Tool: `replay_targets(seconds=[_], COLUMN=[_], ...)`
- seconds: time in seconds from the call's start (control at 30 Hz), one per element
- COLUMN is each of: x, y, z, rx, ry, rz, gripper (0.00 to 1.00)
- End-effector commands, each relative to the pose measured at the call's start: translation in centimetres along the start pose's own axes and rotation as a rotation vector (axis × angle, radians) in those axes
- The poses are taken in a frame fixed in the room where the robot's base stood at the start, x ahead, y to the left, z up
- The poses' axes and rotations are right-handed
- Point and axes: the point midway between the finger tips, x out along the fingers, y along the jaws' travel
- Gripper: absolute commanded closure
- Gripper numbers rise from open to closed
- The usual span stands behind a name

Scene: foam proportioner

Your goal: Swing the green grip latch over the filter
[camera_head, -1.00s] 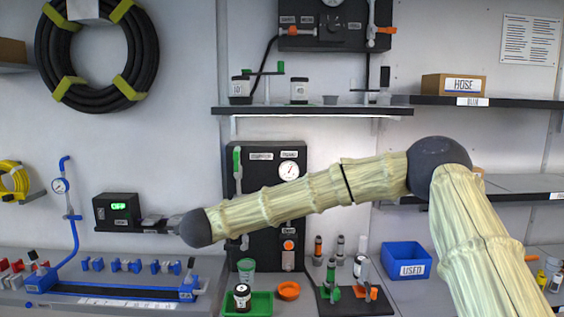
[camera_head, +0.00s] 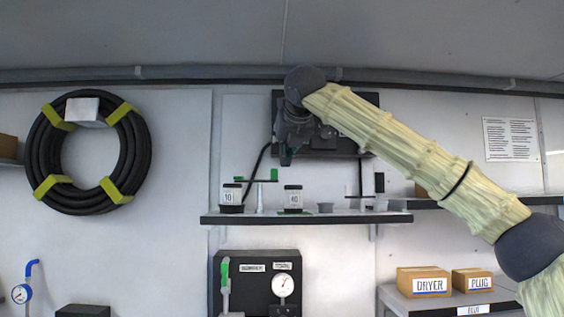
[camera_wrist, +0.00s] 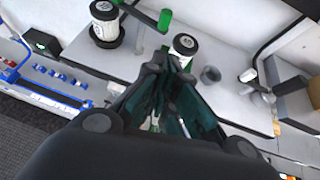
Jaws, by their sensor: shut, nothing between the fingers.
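The latch is a thin dark bar (camera_head: 257,181) with green grips at its ends, on a white post (camera_head: 260,198) on the upper shelf. One green grip (camera_head: 274,174) points right, towards the white canister marked 40 (camera_head: 293,197). The canister marked 10 (camera_head: 232,195) stands under the left end. In the wrist view, a green grip (camera_wrist: 165,20) shows just beyond my fingers, beside the 40 canister (camera_wrist: 184,44). My gripper (camera_head: 286,158) points down above the shelf, shut and empty. It looks close to the right grip, but I cannot tell if they touch.
A lower panel with a gauge (camera_head: 283,285) is under the shelf.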

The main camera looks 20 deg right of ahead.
Motion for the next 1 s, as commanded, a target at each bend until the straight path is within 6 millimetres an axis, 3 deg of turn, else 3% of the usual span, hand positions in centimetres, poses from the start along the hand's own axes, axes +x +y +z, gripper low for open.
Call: replay_targets(seconds=[0.6, 1.0], x=[8.8, 12.0], y=[0.0, 0.1], z=[0.2, 1.9], rx=[-0.003, -0.004], ry=[0.002, 0.001], rz=[-0.002, 0.000], gripper=[1.00, 1.00])
